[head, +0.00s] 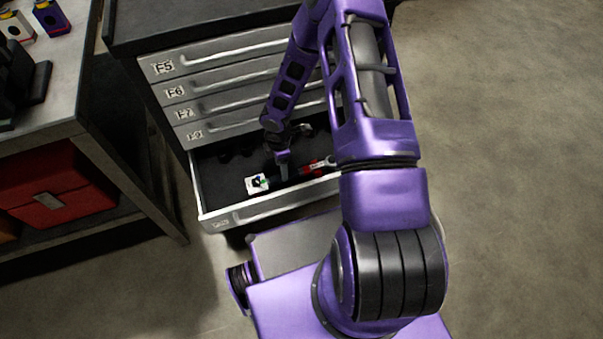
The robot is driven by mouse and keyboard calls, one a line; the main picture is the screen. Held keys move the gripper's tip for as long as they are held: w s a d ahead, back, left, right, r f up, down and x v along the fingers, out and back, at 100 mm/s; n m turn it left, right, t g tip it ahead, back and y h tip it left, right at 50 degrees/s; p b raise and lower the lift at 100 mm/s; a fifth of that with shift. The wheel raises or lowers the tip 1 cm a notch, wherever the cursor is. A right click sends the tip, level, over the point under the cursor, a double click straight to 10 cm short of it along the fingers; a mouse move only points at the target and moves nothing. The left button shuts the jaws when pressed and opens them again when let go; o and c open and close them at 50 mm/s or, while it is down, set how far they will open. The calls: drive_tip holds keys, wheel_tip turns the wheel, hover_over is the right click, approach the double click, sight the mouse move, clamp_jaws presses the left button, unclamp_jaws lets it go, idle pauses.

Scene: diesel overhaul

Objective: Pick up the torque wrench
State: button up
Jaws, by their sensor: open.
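An open drawer (268,211) at the bottom of the grey cabinet has a dark inside. A tool with red and silver parts (317,167) lies in it, partly hidden behind my arm. It may be the torque wrench, but it is too small and covered to be sure. My gripper (283,170) reaches down into the drawer, just left of the red and silver tool. It is open, and I see nothing held in it. I cannot tell whether it touches the tool.
A small white item with a dark and green mark (256,183) lies in the drawer left of my gripper. Dark round items (226,155) sit at its back left. Closed drawers (215,88) rise above. A workbench (60,135) with a red box (60,187) below stands left. The floor at right is clear.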

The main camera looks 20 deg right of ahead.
sight(294, 176)
drive_tip(key=shift+d+f+b, duration=0.2)
drive_tip(key=shift+f+b, duration=0.15)
drive_tip(key=shift+f, duration=1.2)
drive_tip(key=shift+d+f+b, duration=0.15)
drive_tip(key=shift+f+b, duration=0.15)
drive_tip(key=shift+f, duration=1.25)
clamp_jaws()
